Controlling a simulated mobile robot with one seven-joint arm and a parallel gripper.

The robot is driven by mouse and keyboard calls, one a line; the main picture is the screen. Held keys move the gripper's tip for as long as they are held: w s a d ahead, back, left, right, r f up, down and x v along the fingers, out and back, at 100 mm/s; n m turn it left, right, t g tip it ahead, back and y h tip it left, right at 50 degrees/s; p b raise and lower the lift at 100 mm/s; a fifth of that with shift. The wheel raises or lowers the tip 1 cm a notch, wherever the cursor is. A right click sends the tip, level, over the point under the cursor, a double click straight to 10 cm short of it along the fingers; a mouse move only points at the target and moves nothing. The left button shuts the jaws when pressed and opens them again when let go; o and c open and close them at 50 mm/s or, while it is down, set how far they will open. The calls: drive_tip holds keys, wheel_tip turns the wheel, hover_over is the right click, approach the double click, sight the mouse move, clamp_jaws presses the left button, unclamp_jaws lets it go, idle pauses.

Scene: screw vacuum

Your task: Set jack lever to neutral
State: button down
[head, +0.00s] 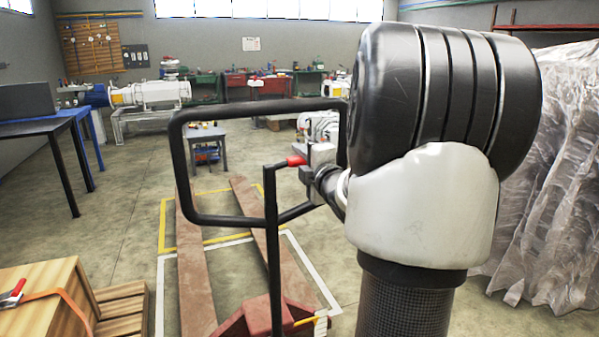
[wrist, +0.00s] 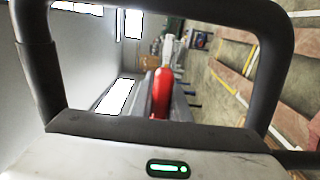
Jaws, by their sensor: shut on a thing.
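The pallet jack's black loop handle (head: 185,155) stands upright in front of me in the head view. Its red lever (head: 296,160) sticks out to the left from my gripper (head: 303,172). In the wrist view the red lever (wrist: 162,92) lies between the grey fingers of my gripper (wrist: 165,105), which is shut on it. The black handle loop (wrist: 280,60) frames the fingers in that view. My arm hides the right side of the handle in the head view, and the exact contact on the lever is small and partly hidden.
The jack's red-brown forks (head: 198,265) extend away over the floor, across yellow and white floor lines. A wooden crate (head: 40,300) stands at lower left. Floor left of the handle is clear.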

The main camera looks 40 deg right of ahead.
drive_tip(key=c, duration=1.7)
unclamp_jaws()
drive_tip(key=p+v, duration=0.1)
drive_tip(key=v, duration=1.6)
drive_tip(key=shift+s+a, duration=0.15)
drive_tip(key=shift+s, duration=0.05)
drive_tip(key=shift+r, duration=0.15)
